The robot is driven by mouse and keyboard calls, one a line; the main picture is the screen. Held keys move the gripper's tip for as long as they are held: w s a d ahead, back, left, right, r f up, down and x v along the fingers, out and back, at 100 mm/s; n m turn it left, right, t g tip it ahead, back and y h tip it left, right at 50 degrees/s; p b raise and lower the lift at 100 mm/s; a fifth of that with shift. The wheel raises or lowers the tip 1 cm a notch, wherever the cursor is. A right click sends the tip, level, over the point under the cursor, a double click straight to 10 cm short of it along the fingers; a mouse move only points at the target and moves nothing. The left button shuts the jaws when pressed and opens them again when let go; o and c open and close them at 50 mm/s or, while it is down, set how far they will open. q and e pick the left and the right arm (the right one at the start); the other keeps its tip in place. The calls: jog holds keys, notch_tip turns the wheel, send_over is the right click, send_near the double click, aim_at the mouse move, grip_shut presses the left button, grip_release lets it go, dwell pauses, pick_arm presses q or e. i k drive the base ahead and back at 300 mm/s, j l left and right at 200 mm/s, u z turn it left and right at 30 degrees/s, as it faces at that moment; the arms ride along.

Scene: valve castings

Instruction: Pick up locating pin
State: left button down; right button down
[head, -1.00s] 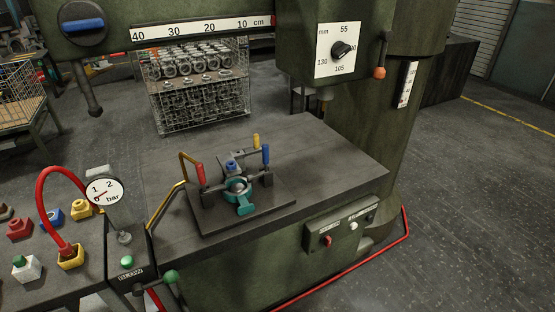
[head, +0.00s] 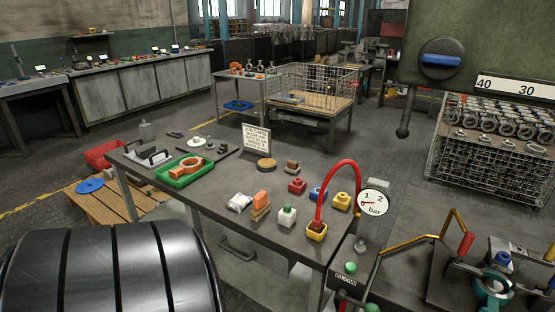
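I cannot pick out a locating pin for certain. Small parts, too small to identify, lie at the far left end of the grey bench (head: 232,225), near a dark plate (head: 222,147). The drill fixture with its teal clamp piece (head: 492,290) is partly in view at the lower right, cut off by the frame edge. Neither of my grippers is in view. A large ribbed black cylinder, apparently part of my arm, fills the lower left corner.
On the bench are a green tray (head: 164,181) with an orange ring part (head: 185,168), a sign (head: 256,138), several coloured blocks, a red hose (head: 330,180) and a pressure gauge (head: 373,203). A wooden pallet (head: 112,208) lies left; wire baskets (head: 318,82) stand behind.

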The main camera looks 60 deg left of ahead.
aim_at(287, 208)
jog(key=u, duration=1.85)
